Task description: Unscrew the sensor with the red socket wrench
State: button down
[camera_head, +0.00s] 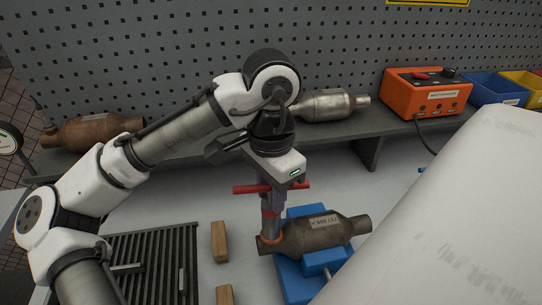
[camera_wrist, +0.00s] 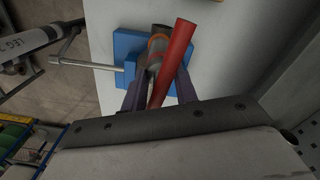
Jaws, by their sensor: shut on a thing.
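The red socket wrench (camera_head: 244,189) stands upright, its red cross handle level between my gripper fingers and its grey shaft pointing down. My gripper (camera_head: 275,192) is shut on the wrench just below my wrist. The wrench's lower end meets the left end of the rusty converter (camera_head: 325,236), which lies in the blue vise (camera_head: 291,270). The sensor is hidden there; I cannot tell how far the socket sits over it. In the wrist view, the red handle (camera_wrist: 174,62) runs between my purple fingers (camera_wrist: 160,88), with the blue vise (camera_wrist: 126,44) behind.
Two wooden blocks (camera_head: 219,241) and a dark ribbed rack (camera_head: 155,262) lie left of the vise. A shelf at the back holds a rusty converter (camera_head: 92,132), a silver one (camera_head: 326,105) and an orange box (camera_head: 427,94). A large white surface (camera_head: 450,210) fills the right.

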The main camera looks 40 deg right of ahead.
dwell(0.3)
jog(key=n, duration=0.5)
jog(key=shift+n, duration=0.3)
jog(key=shift+n, duration=0.3)
jog(key=n, duration=0.4)
jog(key=shift+n, duration=0.7)
jog(key=n, duration=0.4)
jog(key=shift+n, duration=0.9)
